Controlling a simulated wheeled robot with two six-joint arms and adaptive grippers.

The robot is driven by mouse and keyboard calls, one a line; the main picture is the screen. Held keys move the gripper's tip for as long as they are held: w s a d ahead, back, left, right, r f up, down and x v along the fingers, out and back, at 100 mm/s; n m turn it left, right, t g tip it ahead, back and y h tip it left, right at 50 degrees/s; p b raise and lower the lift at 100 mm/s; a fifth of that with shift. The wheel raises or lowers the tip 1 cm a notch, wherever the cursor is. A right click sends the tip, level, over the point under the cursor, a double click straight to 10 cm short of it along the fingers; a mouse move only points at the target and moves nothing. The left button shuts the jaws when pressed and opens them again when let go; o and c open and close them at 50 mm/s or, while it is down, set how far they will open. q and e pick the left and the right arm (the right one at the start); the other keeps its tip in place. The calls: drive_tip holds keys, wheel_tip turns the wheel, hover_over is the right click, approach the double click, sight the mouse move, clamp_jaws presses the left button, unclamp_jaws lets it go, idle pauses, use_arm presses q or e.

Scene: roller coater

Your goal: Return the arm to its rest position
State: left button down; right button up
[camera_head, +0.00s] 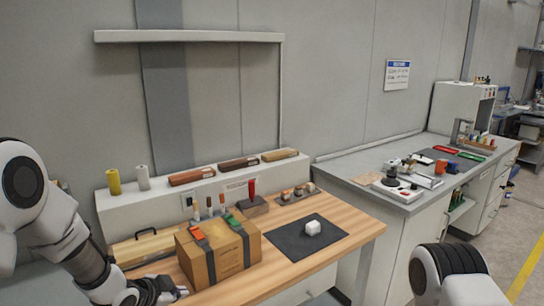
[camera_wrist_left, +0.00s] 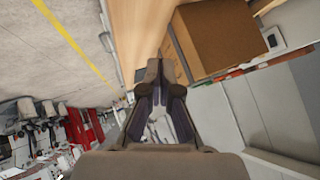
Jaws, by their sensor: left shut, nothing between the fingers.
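My left arm (camera_head: 50,225) comes in from the left in the head view. It bends down towards the front left corner of the wooden workbench. My left gripper (camera_head: 178,291) is low at the bench's front edge, partly cut off by the frame. In the left wrist view its fingers (camera_wrist_left: 154,72) meet at the tips, with nothing held between them. A link of my right arm (camera_head: 450,272) shows at the lower right. My right gripper is outside both views.
A grey counter (camera_head: 360,170) with instruments stands at the right. Open floor (camera_head: 520,215) lies farther right.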

use_arm(q)
drive_tip(key=s+f+n+g+y+b, duration=0.2)
drive_tip(key=s+f+n+g, duration=0.4)
drive_tip(key=s+f, duration=1.4)
drive_tip(key=s+a+f+n+g, duration=0.1)
drive_tip(key=s+f+n, duration=0.1)
drive_tip(key=s, duration=0.6)
drive_tip(key=s+a+f+n+g+y, duration=0.1)
drive_tip(key=s+f+n+g, duration=0.1)
drive_tip(key=s, duration=0.6)
drive_tip(key=shift+s+a+f+n+y, duration=0.2)
drive_tip(key=shift+s+f+n+y, duration=0.15)
drive_tip(key=shift+f+n, duration=0.2)
